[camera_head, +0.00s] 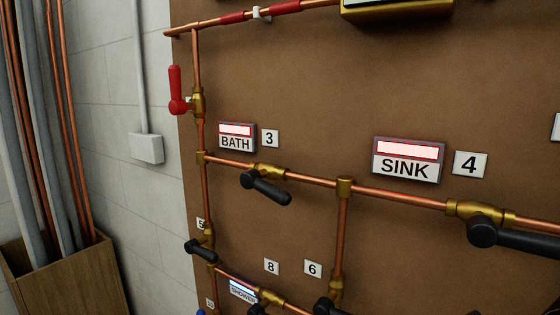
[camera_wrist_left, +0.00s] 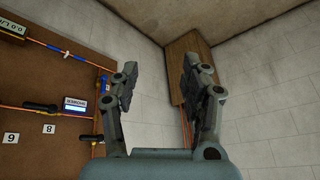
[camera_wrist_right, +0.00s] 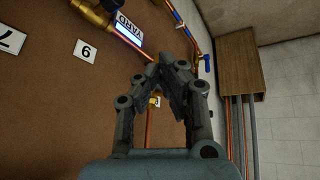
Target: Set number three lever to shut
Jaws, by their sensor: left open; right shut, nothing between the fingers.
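In the head view, lever three (camera_head: 268,189) is a black handle on a brass valve in the copper pipe below the BATH sign (camera_head: 236,137) and the number 3 plate (camera_head: 270,138). It points right and slightly down, roughly along the pipe. The BATH sign's panel is lit pale red. Neither gripper shows in the head view. My left gripper (camera_wrist_left: 160,76) is open and empty in the left wrist view. My right gripper (camera_wrist_right: 168,66) is shut and empty in the right wrist view, in front of the board. I cannot make out lever three in either wrist view.
Right of lever three are the SINK sign (camera_head: 407,160), the number 4 plate (camera_head: 469,165) and a large black lever (camera_head: 510,238). A red lever (camera_head: 175,90) is at upper left. Another black lever (camera_head: 202,251) is lower left. A wooden bin (camera_head: 70,283) holds pipes beside the board.

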